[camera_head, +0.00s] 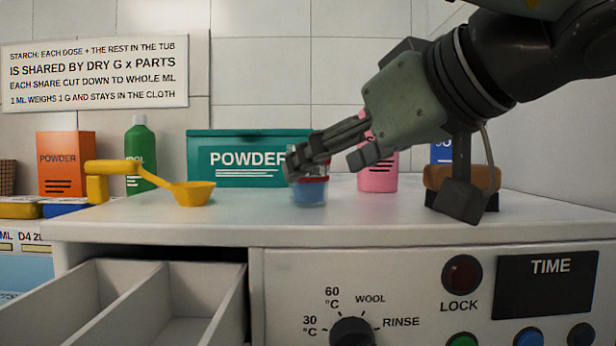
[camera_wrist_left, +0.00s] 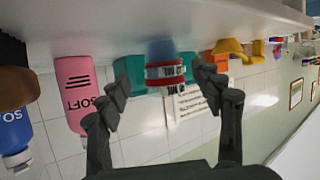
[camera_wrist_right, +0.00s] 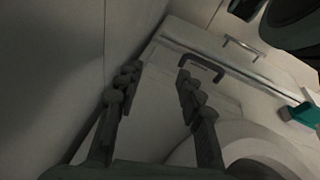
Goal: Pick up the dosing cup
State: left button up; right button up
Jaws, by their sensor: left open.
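A small clear cup with a blue lower part and a red-and-white band, apparently the dosing cup (camera_head: 309,192), stands upright on the white worktop in front of the teal powder box. My left gripper (camera_head: 300,165) reaches in from the right in the head view, its fingers over the upper part of the cup and hiding some of it. In the left wrist view, which is upside down, the cup (camera_wrist_left: 165,71) shows between the open fingertips (camera_wrist_left: 160,84); contact is unclear. My right gripper (camera_wrist_right: 156,78) is open and empty in the right wrist view, near pale panels with handles.
A yellow scoop (camera_head: 192,193) lies left of the cup. The teal powder box (camera_head: 235,172) stands behind, a pink bottle (camera_head: 377,180) to the right, a green bottle (camera_head: 140,150) and orange box (camera_head: 66,160) to the left. An open drawer (camera_head: 180,285) is below.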

aim_at(321, 171)
pick_arm(q)
jog(key=x, duration=0.4)
jog(key=shift+a+f, duration=0.3)
jog(key=shift+f, duration=0.1)
jog(key=shift+w+a+f, duration=0.1)
jog(key=shift+w, duration=0.15)
jog(key=c, duration=1.4)
pick_arm(e)
jog(key=shift+w+r, duration=0.15)
pick_arm(q)
jog(key=shift+r, duration=0.7)
notch_tip(321, 171, up, 2)
jog(key=shift+r, duration=0.25)
jog(key=shift+s+a+r, duration=0.35)
jog(key=shift+a+r, duration=0.2)
jog(key=shift+s+a+r, duration=0.9)
jog(key=shift+a+r, duration=0.1)
jog(key=shift+a, duration=0.45)
jog(key=shift+s+a+r, duration=0.9)
jog(key=shift+a+r, duration=0.15)
jog(key=shift+a, duration=0.45)
jog(key=shift+s+a+r, duration=0.95)
jog(key=shift+a+r, duration=0.05)
jog(key=shift+a, duration=0.45)
pick_arm(e)
jog(key=shift+f, duration=0.35)
